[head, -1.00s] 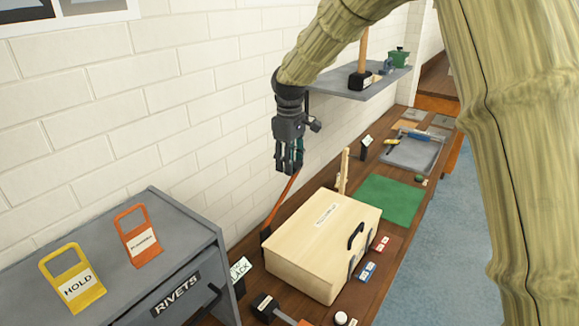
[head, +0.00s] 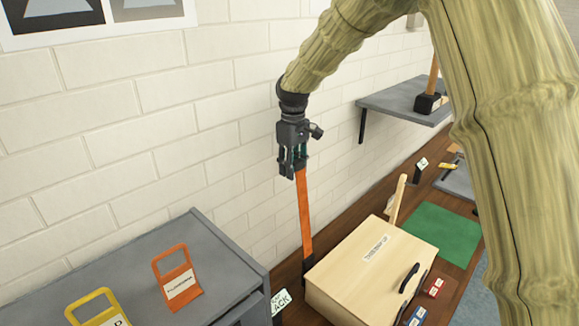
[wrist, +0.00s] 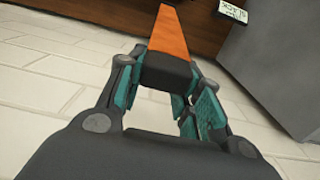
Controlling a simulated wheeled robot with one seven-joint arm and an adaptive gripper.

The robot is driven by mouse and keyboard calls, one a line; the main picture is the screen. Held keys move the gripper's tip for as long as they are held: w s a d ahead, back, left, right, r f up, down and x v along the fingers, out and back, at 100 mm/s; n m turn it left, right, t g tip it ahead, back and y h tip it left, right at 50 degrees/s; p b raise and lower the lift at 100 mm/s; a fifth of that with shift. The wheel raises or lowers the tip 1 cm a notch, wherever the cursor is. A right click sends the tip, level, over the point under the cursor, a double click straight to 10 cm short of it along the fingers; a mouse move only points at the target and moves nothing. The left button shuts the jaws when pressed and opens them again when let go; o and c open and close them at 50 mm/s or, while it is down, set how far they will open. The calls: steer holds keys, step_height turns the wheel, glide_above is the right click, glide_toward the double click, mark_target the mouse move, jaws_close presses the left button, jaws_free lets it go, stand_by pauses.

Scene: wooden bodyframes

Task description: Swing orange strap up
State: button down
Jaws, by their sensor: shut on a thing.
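The orange strap (head: 305,212) stands nearly upright behind the left end of the wooden box, its lower end down at the bench by the box. My gripper (head: 292,172) is shut on the strap's upper end, high above the bench and close to the white wall. In the wrist view the strap (wrist: 173,38) runs away from between my fingers (wrist: 168,85) toward the bench, with a dark end piece between the fingertips.
The pale wooden box (head: 345,265) with a dark handle sits to the right of the strap. A grey cabinet (head: 110,255) with orange and yellow tags stands at left. A grey wall shelf (head: 405,103) holds a mallet. A green mat (head: 435,232) lies beyond the box.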

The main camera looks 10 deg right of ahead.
steer(key=shift+s+f, duration=0.3)
steer(key=shift+f, duration=0.15)
steer(key=c, duration=1)
jaws_free()
steer(key=shift+w+r, duration=0.1)
steer(key=shift+o, duration=0.2)
steer(key=shift+w+r, duration=0.1)
steer(key=shift+r, duration=0.2)
step_height(320, 180, up, 12)
steer(key=shift+f, duration=0.15)
